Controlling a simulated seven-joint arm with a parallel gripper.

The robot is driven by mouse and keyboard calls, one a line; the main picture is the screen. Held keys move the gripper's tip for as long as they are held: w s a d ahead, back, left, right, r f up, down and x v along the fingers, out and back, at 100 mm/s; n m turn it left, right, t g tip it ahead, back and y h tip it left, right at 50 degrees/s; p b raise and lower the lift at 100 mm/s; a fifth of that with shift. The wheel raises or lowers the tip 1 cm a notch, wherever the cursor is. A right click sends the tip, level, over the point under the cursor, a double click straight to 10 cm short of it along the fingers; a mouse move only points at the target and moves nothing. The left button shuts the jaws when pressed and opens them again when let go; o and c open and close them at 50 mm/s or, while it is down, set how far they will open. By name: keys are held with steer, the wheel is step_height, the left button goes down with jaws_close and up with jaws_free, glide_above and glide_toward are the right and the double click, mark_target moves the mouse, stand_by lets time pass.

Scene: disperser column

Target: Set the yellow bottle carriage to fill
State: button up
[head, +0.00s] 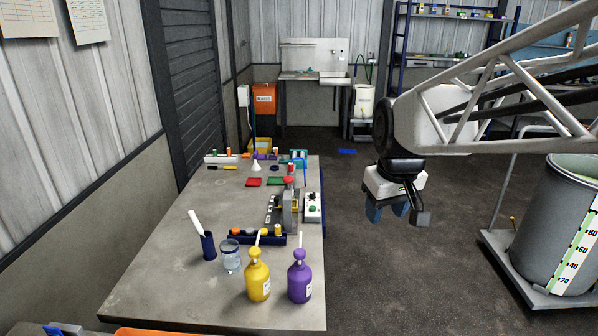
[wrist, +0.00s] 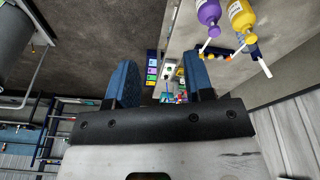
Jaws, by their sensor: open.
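A yellow pump bottle (head: 257,277) stands upright at the near end of the bench, and it also shows at the top right of the wrist view (wrist: 241,18). A grey column device (head: 291,212) with a red top stands on the bench behind it. I cannot make out which part is the yellow bottle carriage or how it is set. My gripper (head: 386,213) hangs over the floor right of the bench, pointing down, apart from everything. Its blue fingers are open and empty in the wrist view (wrist: 160,84).
A purple pump bottle (head: 300,278) stands beside the yellow one. A glass jar (head: 230,257), a dark blue holder (head: 208,246) and a control box with a green button (head: 313,208) are also on the bench. A large grey drum (head: 547,225) stands at the right. The bench's left side is mostly clear.

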steer(key=w+a+n, duration=0.2)
steer(key=w+a, duration=0.2)
steer(key=w, duration=0.6)
steer(key=w+a+n, duration=0.2)
steer(key=w+a, duration=0.2)
steer(key=w, duration=0.5)
steer(key=n+g, duration=0.2)
steer(key=n, duration=0.8)
glide_above(276, 198)
steer(key=f, duration=2.7)
steer(key=shift+s+f, duration=0.2)
steer(key=shift+w+d+f, duration=0.1)
steer(key=shift+w+f, duration=0.1)
steer(key=shift+f, duration=0.2)
steer(key=shift+f, duration=3.9)
